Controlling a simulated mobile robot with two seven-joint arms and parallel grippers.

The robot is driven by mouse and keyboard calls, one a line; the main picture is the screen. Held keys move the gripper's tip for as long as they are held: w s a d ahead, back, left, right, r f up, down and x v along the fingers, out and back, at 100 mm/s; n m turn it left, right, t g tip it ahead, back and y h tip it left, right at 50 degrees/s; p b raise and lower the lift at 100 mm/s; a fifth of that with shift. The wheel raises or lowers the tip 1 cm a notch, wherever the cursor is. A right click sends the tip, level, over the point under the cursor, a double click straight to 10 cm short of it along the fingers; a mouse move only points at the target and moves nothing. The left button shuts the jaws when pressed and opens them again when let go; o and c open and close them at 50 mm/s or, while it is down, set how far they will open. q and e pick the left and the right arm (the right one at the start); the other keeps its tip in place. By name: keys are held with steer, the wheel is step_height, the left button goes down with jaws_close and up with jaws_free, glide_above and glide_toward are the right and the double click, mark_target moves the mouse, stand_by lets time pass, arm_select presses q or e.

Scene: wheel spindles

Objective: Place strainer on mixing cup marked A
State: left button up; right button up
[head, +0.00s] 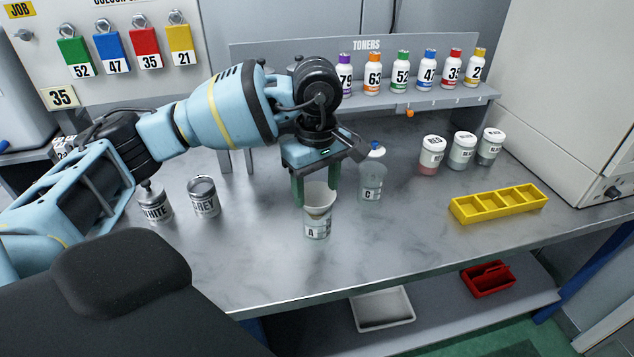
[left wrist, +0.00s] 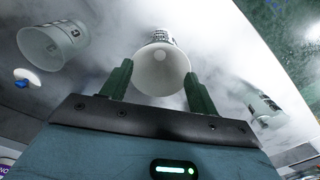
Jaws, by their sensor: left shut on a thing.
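The mixing cup marked A (head: 317,231) is a clear cup with a white label, upright on the grey bench. The cream, cone-shaped strainer (head: 320,196) is in its mouth, with its rim at the top of the cup. My left gripper (head: 316,190) points down from above, its two green fingers at either side of the strainer and shut on it. In the left wrist view the round strainer (left wrist: 162,72) lies between the fingertips, with part of a labelled cup (left wrist: 160,37) beyond it. Whether the strainer rests its weight on the cup cannot be told. My right gripper is not in view.
Cup C (head: 370,190) stands close on the right, with a blue-and-white item (head: 376,150) behind it. Lidded jars (head: 462,152) and a yellow tray (head: 498,204) are right. The front bench is clear.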

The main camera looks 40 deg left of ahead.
arm_select(q)
steer(key=shift+f, duration=0.35)
steer(key=o, duration=0.9)
steer(key=shift+o, duration=0.2)
steer(key=shift+r, duration=0.15)
step_height(320, 180, up, 13)
steer(key=p, duration=0.1)
